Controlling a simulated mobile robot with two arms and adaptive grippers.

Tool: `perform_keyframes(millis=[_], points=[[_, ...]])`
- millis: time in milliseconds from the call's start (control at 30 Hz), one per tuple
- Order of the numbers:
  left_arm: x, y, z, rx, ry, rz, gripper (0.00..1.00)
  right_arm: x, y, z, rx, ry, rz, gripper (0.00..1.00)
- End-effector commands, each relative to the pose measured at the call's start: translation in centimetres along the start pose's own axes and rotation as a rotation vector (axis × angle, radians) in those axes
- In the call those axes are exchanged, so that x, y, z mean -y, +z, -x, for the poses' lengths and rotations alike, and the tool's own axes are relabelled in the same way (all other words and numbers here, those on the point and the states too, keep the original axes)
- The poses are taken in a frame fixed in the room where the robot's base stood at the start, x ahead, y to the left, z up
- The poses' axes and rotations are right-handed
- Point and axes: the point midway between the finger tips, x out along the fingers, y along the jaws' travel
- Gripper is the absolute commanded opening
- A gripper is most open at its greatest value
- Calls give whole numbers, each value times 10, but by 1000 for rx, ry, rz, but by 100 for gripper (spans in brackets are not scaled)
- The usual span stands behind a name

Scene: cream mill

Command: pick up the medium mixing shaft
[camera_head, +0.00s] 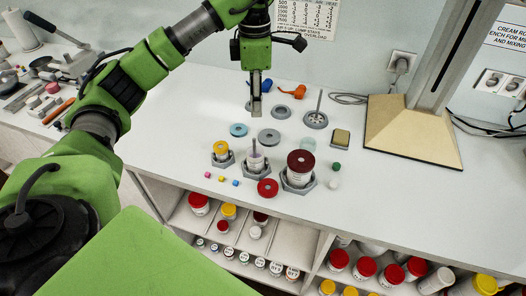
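A thin purple-grey shaft (254,146) stands upright in the middle of three jars; it may be the medium mixing shaft. That white jar (256,164) sits in a grey hexagonal holder. Another thin upright rod (319,101) rises from a round grey base (315,120) farther back on the right. My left gripper (256,112) points down above and behind the middle jar, apart from the shaft. Its fingers show edge-on, so their opening cannot be told. I see nothing held in it. My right gripper is out of view.
A yellow-topped jar (221,147) and a larger dark-red-lidded jar (300,160) flank the middle jar. A stand with a tall column (415,130) is at right. Shelves below hold several jars.

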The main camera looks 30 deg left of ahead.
Motion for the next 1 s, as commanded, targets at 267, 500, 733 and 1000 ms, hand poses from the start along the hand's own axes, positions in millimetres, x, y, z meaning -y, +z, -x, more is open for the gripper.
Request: perform_keyframes(millis=[267,500,733,1000], points=[[3,0,-51,0,-8,-2,26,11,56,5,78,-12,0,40],[2,1,-78,2,-3,-3,26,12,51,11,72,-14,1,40],[7,-1,-95,-1,-8,-3,26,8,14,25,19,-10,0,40],[9,-1,-129,3,-4,-2,26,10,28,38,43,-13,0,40]])
